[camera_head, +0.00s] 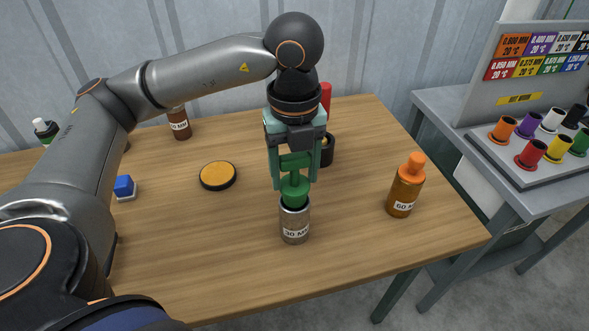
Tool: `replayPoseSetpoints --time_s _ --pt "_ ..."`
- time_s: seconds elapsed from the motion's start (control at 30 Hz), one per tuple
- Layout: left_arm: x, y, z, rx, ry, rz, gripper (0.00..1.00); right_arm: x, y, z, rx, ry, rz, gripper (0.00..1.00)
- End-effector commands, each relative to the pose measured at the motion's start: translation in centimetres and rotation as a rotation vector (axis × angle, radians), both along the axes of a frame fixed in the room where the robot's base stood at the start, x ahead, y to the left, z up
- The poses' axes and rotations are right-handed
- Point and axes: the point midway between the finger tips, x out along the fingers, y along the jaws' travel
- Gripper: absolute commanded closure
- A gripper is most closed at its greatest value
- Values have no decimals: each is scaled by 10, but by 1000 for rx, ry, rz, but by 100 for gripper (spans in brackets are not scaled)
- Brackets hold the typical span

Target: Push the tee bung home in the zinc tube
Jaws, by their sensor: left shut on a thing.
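The zinc tube (295,226), a grey metal cylinder labelled "30 MM", stands upright near the front middle of the wooden table. The green tee bung (294,193) sits upright at the tube's mouth, its wide lower part at the rim. How deep it goes inside cannot be seen. My left gripper (295,181) points straight down above the tube and is shut on the bung's upper part, its green-grey fingers on either side. My right gripper is not in view.
An amber tube (402,198) with an orange bung stands to the right. Behind are a brown tube (180,126), a black-and-orange disc (217,176), a blue block (124,186) and a dark round holder (327,152). A side table holds a rack (510,165) of coloured bungs.

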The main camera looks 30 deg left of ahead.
Motion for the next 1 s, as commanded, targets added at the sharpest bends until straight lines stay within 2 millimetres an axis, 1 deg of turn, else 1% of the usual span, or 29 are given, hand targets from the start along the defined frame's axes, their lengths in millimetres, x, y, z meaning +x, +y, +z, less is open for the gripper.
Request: replayPoseSetpoints --time_s 0.17,1.0 --pt "0 0 -1 0 0 0 94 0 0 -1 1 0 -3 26" --pt "0 0 -22 0 0 -1 94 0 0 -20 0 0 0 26"
